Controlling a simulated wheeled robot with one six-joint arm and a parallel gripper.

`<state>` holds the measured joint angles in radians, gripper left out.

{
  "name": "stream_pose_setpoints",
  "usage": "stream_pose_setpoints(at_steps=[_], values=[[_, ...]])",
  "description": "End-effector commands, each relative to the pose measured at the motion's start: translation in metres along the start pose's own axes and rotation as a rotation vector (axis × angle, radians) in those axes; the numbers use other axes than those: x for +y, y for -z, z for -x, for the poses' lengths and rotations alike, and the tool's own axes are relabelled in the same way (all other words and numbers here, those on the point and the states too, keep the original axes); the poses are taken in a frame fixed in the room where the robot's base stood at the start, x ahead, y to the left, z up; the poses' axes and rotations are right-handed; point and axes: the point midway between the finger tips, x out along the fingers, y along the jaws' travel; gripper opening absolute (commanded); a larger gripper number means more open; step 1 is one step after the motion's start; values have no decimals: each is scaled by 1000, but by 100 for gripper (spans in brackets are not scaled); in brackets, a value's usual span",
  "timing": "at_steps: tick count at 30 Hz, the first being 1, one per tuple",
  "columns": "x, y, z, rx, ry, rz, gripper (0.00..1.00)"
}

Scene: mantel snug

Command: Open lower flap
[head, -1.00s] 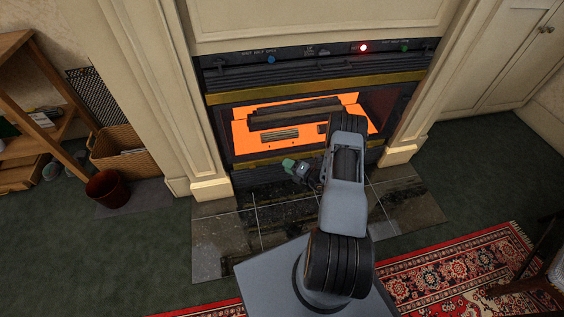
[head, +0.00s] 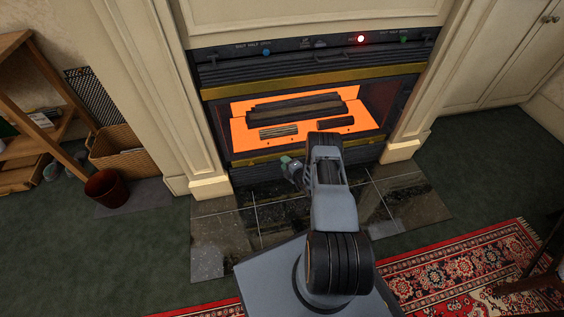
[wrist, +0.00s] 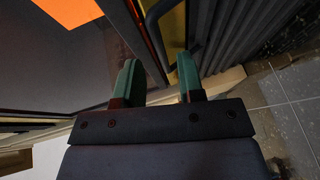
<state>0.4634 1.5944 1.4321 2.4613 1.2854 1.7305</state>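The lower flap is a dark slatted panel (head: 248,174) under a brass strip (head: 262,160) at the bottom of the fireplace; my arm hides part of it. In the wrist view, its slats (wrist: 238,38) fill the upper right, and a dark curved handle (wrist: 152,18) stands by the brass strip. My gripper (head: 290,164) is in front of the lower brass strip. Its two green fingers (wrist: 158,82) are apart with nothing seen gripped between them. The handle is just beyond the fingertips; I cannot tell whether they touch it. The flap looks shut.
The glowing orange firebox (head: 290,115) with dark logs is above the flap. An upper slatted panel (head: 315,68) and a control strip with a lit red lamp (head: 361,39) are higher. Dark hearth tiles (head: 215,230) lie in front. A wicker basket (head: 128,162) and bin (head: 108,187) stand left.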

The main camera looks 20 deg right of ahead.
Motion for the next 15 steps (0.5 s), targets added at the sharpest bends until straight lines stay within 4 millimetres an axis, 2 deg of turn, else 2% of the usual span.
stream_pose_setpoints(at_steps=[6,15], values=[[-1,0,-24,2,-1,1,35],[1,0,-31,0,-2,-1,35]])
